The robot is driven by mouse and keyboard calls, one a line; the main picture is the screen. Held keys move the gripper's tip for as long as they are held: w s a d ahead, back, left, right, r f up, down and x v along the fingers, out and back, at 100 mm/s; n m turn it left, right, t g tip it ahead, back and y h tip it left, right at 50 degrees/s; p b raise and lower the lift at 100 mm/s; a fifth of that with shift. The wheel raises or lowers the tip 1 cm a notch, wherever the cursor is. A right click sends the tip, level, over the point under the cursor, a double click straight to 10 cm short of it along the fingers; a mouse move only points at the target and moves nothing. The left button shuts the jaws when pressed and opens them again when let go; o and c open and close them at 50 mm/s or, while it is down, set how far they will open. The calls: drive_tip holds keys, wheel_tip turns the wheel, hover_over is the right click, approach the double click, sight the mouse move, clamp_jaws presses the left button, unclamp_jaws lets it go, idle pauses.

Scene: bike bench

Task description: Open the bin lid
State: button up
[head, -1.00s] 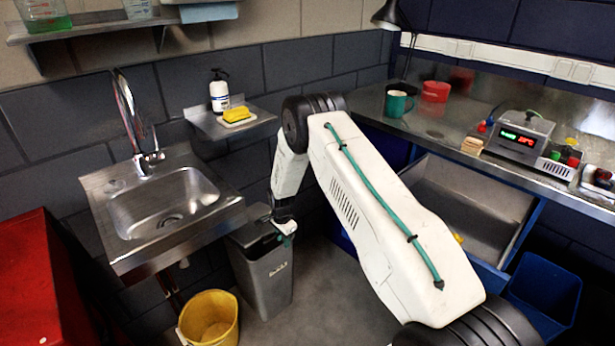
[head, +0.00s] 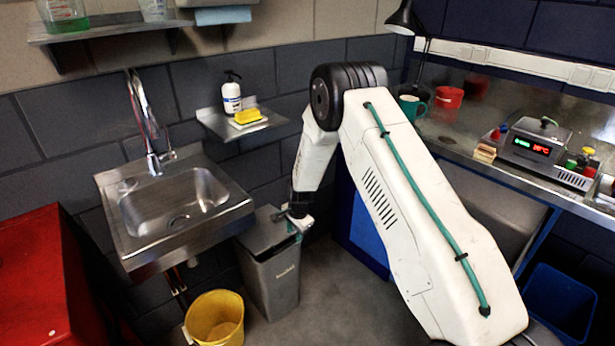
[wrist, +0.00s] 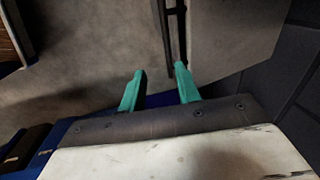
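The grey bin (head: 272,285) stands on the floor right of the sink. Its grey lid (head: 262,236) lies flat over the top and looks closed. My gripper (head: 298,227) is at the right end of the lid, close to the rim; I cannot tell from the head view whether it touches. In the wrist view my gripper (wrist: 160,72) has its two teal fingers apart with nothing between the tips. A dark narrow strip (wrist: 173,35) lies just beyond the fingertips, beside a plain grey surface; which bin part it is, I cannot tell.
A steel sink (head: 180,205) overhangs the floor left of the bin. A red cabinet (head: 35,280) is at far left. A workbench (head: 455,135) and blue bin (head: 560,300) are on the right.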

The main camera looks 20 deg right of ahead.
drive_tip(key=s+r+n, duration=0.2)
drive_tip(key=s+r, duration=0.2)
drive_tip(key=r, duration=0.6)
drive_tip(key=s+r+n, duration=0.2)
drive_tip(key=s+r, duration=0.2)
drive_tip(key=r, duration=0.7)
drive_tip(key=s+r+n, duration=0.2)
drive_tip(key=s+r, duration=0.3)
drive_tip(key=r, duration=0.5)
drive_tip(key=shift+a+r, duration=0.3)
drive_tip(key=shift+s, duration=0.1)
